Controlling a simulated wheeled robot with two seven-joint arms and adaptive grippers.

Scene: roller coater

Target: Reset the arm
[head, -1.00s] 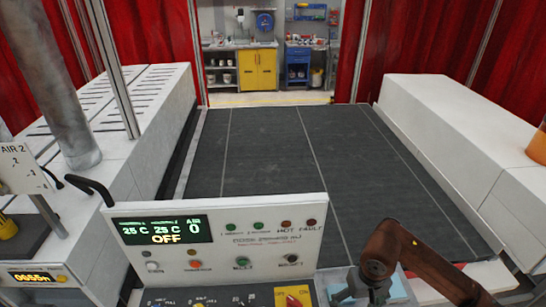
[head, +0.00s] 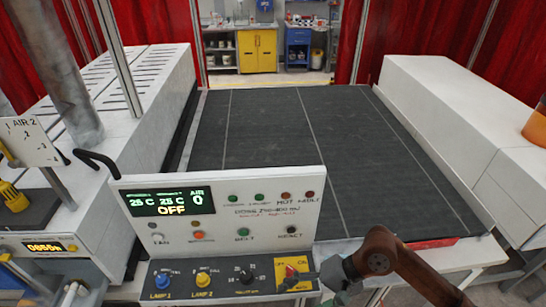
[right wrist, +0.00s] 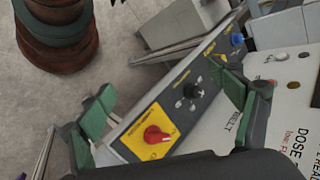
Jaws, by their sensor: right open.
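My right gripper (head: 308,283) is open and empty in front of the control panel, just right of the red rotary switch (head: 291,270) on its yellow plate. In the right wrist view the open fingers of my right gripper (right wrist: 165,103) stand either side of the red switch (right wrist: 155,134); I cannot tell whether they touch it. My rusty brown right arm comes in from the lower right. The panel display (head: 168,202) shows 25 C twice, air 0 and OFF. My left gripper is not in view.
The dark conveyor belt (head: 290,140) lies empty behind the panel. White housings flank it left and right (head: 465,105). Blue and yellow lamp knobs (head: 203,279) and a black dial (head: 246,277) sit left of the red switch. An orange container (head: 538,125) stands at right.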

